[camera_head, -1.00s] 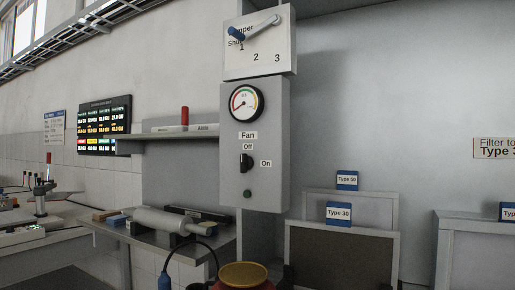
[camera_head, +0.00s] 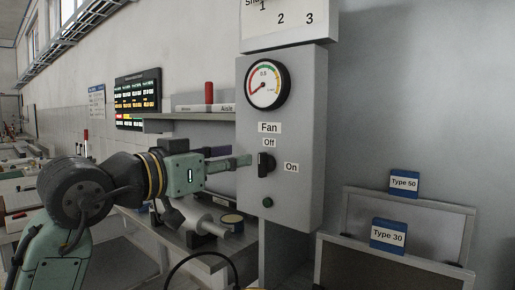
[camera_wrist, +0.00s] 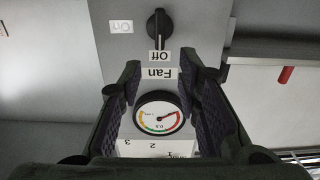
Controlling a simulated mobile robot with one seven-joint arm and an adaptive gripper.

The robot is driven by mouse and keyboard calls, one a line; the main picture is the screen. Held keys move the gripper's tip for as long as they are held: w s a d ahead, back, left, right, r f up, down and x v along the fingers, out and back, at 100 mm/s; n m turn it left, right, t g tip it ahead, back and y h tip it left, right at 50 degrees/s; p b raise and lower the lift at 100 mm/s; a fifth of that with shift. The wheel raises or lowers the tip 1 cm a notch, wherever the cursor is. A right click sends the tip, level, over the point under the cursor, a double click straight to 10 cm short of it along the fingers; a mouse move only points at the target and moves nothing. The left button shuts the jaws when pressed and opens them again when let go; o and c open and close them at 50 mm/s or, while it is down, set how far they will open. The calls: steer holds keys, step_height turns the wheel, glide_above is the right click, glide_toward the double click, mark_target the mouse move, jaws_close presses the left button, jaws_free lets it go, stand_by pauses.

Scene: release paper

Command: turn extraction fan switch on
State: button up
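The fan switch (camera_head: 264,163) is a black rotary knob on the front of a grey control box (camera_head: 305,130). Its handle stands upright, in line with the "Off" label (camera_head: 269,142); the "On" label (camera_head: 291,167) is to its right. My gripper (camera_head: 240,162) comes in from the left, close to the knob. In the wrist view, which is upside down, my gripper (camera_wrist: 163,72) is open and empty. The switch (camera_wrist: 158,24) shows beyond the fingertips, with the "Fan" label (camera_wrist: 158,73) between them.
A shelf (camera_head: 188,126) and a bench with tools lie left of the box. Framed filters with blue tags (camera_head: 388,236) stand at the lower right.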

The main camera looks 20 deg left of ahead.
mark_target(259, 154)
steer(key=p+x, duration=0.1)
steer(key=x, duration=0.6)
steer(key=shift+p, duration=0.4)
steer(key=shift+c, duration=0.6)
jaws_close()
